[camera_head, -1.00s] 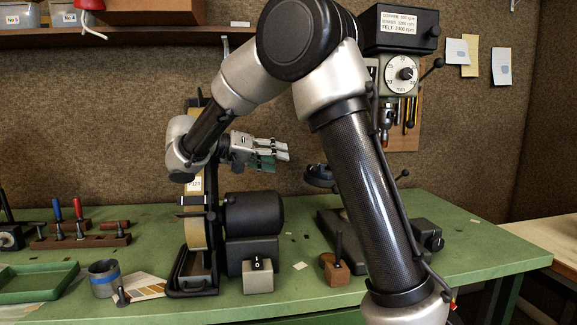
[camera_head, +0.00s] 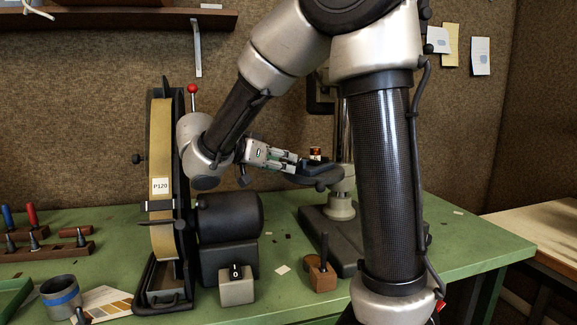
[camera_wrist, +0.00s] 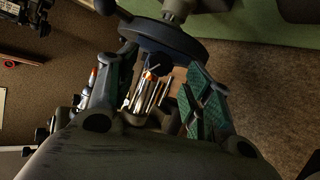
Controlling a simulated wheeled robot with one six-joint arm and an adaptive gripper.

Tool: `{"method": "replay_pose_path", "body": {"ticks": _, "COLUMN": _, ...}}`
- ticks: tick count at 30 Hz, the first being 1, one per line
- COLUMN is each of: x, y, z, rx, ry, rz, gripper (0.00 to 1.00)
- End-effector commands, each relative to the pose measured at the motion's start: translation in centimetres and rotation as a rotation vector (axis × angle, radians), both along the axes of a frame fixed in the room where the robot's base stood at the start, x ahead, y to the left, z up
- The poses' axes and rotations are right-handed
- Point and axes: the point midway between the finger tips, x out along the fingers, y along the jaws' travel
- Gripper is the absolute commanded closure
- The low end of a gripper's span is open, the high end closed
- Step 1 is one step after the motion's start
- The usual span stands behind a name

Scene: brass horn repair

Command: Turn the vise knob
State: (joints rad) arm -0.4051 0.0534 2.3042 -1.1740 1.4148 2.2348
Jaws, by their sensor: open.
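My gripper (camera_head: 294,164) is open, its two green-padded fingers pointing right toward the dark round table (camera_head: 326,178) of the drill press. In the wrist view the left finger (camera_wrist: 104,88) and right finger (camera_wrist: 205,100) are spread apart, with the dark round table (camera_wrist: 168,38) just beyond them. A small black rounded part (camera_wrist: 159,63) with an orange patch beside it shows between the fingers, in front of shiny metal rods. I cannot tell whether this is the vise knob. No vise can be made out clearly. The gripper holds nothing that I can see.
A belt sander (camera_head: 161,205) with a dark motor (camera_head: 230,218) stands left of and below my gripper. The drill press base (camera_head: 325,235) is on the green bench (camera_head: 470,235). A small wooden block (camera_head: 322,278) and a grey switch box (camera_head: 237,290) stand at the front.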

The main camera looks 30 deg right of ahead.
Motion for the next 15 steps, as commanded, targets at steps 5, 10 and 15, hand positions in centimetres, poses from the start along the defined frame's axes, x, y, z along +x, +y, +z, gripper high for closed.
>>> {"method": "replay_pose_path", "body": {"ticks": 5, "x": 0.5, "y": -2.5, "z": -1.0, "rx": -0.001, "ry": 0.003, "rz": -0.003, "gripper": 0.49}}
{"method": "replay_pose_path", "body": {"ticks": 10, "x": 0.8, "y": -3.4, "z": -1.5, "rx": 0.0, "ry": 0.002, "rz": 0.0, "gripper": 0.49}}
{"method": "replay_pose_path", "body": {"ticks": 15, "x": 0.8, "y": -3.5, "z": -1.5, "rx": -0.001, "ry": 0.003, "rz": 0.001, "gripper": 0.49}}
